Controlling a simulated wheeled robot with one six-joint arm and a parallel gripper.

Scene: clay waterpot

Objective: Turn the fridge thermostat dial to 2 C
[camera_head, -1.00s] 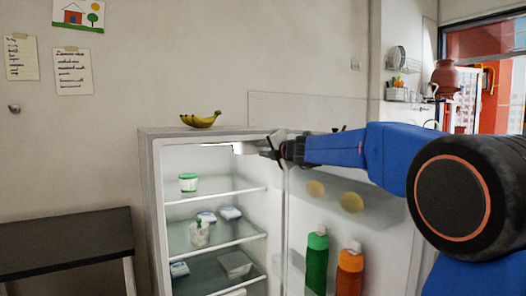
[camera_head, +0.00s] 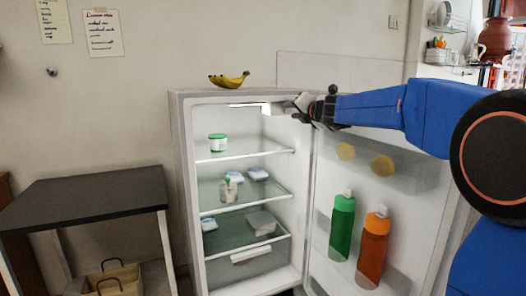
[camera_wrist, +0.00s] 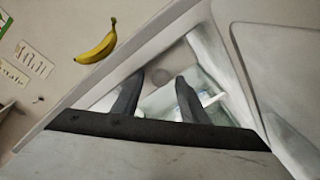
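The open fridge (camera_head: 180,190) stands in the middle of the head view. My gripper (camera_head: 297,106) is at its upper right front corner, near the top of the opening, beside the lit strip (camera_head: 250,107). In the wrist view my gripper (camera_wrist: 161,76) has its two dark fingers apart, pointing into the fridge. A blurred round grey shape (camera_wrist: 160,75), possibly the thermostat dial, shows between the fingertips. I cannot tell whether they touch it. No dial marking or number is readable. The dial is not distinguishable in the head view.
The fridge door (camera_head: 400,215) stands open on the right, with a green bottle (camera_head: 342,228) and an orange bottle (camera_head: 373,252). Bananas (camera_head: 230,80) lie on the fridge top. Shelves hold several tubs. A dark table (camera_head: 85,195) stands left.

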